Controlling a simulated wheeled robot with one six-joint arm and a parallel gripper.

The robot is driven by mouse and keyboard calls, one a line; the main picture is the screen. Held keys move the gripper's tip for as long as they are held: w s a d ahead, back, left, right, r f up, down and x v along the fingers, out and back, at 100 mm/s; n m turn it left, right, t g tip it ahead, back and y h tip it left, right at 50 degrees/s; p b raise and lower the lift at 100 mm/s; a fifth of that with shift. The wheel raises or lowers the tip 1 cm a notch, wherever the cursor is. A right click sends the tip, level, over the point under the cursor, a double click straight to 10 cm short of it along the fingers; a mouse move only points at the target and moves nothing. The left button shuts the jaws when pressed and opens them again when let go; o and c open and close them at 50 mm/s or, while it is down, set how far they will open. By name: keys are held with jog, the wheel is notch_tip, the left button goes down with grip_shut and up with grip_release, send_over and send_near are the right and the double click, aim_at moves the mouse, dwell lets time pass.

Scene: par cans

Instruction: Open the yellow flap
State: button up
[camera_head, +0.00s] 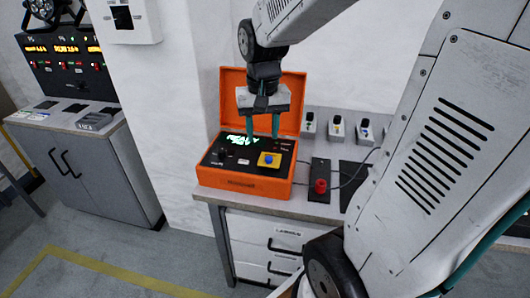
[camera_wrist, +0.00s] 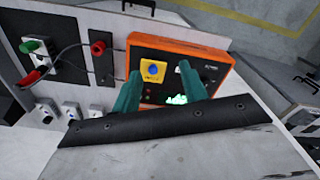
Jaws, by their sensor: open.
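The yellow flap (camera_head: 269,160) is a small yellow square with a round blue middle, on the right part of the black panel in the open orange case (camera_head: 242,182). In the wrist view the yellow flap (camera_wrist: 153,71) shows between my teal fingers, close to the left one. I cannot tell whether it is lying fully flat. My gripper (camera_head: 262,134) is open and empty, pointing down over the panel. It also shows in the wrist view (camera_wrist: 159,70). The fingers seem apart from the flap, though the exact gap is hard to judge.
The case's raised orange lid (camera_head: 291,89) stands behind my gripper. A lit green display (camera_head: 242,140) is on the panel. To the right are a red knob (camera_head: 320,186) on a black plate, a cable and several small wall boxes. The bench's front edge is close to the case.

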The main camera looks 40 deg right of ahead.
jog(key=m, duration=0.2)
send_over(269, 157)
notch_tip(269, 157, down, 5)
jog(key=shift+s+a+f, duration=0.1)
jog(key=shift+a, duration=0.05)
jog(key=shift+f, duration=0.35)
notch_tip(269, 157, down, 7)
jog(key=shift+f, duration=0.1)
grip_shut()
